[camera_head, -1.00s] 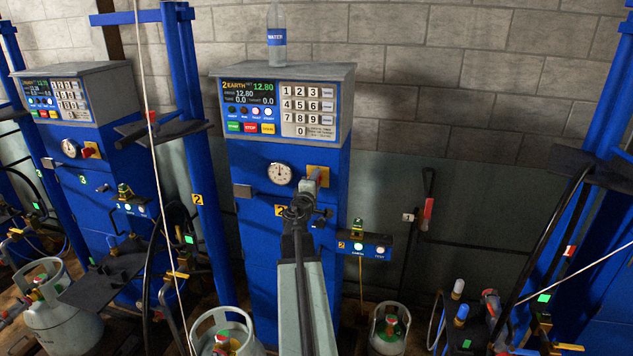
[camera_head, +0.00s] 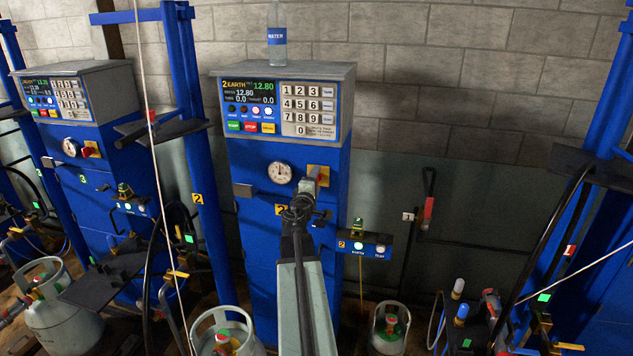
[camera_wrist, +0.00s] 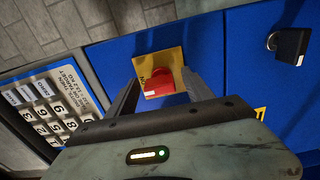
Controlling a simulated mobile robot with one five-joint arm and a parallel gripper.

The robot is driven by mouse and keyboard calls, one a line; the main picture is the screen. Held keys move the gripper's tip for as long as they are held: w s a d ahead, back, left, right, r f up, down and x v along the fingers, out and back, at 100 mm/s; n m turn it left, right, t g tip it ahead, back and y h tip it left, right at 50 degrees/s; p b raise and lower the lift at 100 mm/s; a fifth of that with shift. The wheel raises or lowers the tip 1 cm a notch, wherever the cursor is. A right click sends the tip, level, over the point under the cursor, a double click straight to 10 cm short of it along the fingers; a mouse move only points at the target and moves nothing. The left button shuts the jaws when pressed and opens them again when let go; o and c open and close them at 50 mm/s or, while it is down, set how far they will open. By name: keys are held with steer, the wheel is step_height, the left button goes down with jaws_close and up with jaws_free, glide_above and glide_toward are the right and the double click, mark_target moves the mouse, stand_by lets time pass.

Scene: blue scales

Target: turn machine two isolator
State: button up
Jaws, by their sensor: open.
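Machine two (camera_head: 270,220) is the blue cabinet in the middle of the head view, with a yellow number 2 tag. Its isolator is a red knob on a yellow plate (camera_head: 318,172); my arm and gripper cover most of it there. In the wrist view the red knob (camera_wrist: 167,80) shows clearly on its yellow plate (camera_wrist: 157,66). My gripper (camera_wrist: 158,88) is open, with one dark finger on each side of the knob. It also shows in the head view (camera_head: 313,180), in front of the plate. I cannot tell whether the fingers touch the knob.
A round gauge (camera_head: 280,172) sits left of the isolator, and a keypad panel (camera_head: 282,110) is above. A water bottle (camera_head: 277,38) stands on top. A small box with lit buttons (camera_head: 366,246) juts out at lower right. Gas cylinders (camera_head: 225,332) stand below.

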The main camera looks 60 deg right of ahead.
steer(key=v, duration=0.7)
